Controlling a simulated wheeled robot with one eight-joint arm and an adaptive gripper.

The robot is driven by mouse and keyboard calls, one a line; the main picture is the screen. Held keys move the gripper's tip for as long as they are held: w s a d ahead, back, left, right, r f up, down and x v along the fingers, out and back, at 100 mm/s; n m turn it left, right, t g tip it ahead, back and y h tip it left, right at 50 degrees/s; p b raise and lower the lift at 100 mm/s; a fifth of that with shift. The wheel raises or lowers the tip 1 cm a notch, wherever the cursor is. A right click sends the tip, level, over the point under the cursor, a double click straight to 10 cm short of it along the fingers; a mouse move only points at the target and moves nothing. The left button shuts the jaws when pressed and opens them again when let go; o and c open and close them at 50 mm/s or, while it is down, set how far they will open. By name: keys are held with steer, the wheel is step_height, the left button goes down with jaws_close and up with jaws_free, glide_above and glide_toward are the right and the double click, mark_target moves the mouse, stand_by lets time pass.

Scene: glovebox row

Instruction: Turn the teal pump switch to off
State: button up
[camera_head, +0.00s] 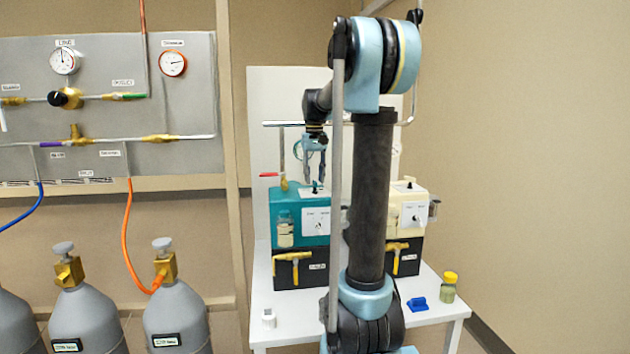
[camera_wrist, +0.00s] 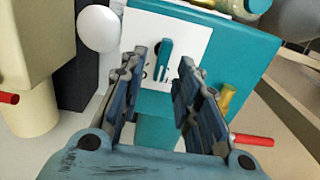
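The teal pump (camera_head: 284,203) stands on a black base on the white table. In the wrist view, its teal switch lever (camera_wrist: 166,54) rises from a white plate (camera_wrist: 186,40) on the teal body (camera_wrist: 257,58). My gripper (camera_head: 314,178) points down just above the pump's top in the head view. In the wrist view my gripper (camera_wrist: 160,66) is open, with one finger on each side of the lever and visible gaps. The plate's markings are partly hidden by the fingers.
A cream pump (camera_head: 412,200) stands to the right, partly behind my arm. A red-handled valve (camera_head: 270,174) is left of my gripper. A white table (camera_head: 290,305) carries a blue item (camera_head: 417,304) and a yellow-capped jar (camera_head: 449,288). Gas cylinders (camera_head: 175,318) stand at left.

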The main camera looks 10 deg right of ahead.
step_height(320, 180, up, 11)
stand_by(0.4)
steer(key=shift+s+f, duration=0.1)
steer(key=s+d+f+t, duration=0.1)
steer(key=s+f+t, duration=0.1)
steer(key=s+f, duration=3.25)
step_height(320, 180, up, 40)
steer(key=g, duration=0.2)
glide_above(315, 181)
steer(key=f, duration=1.7)
steer(key=shift+w+a+f, duration=0.1)
steer(key=shift+w, duration=0.25)
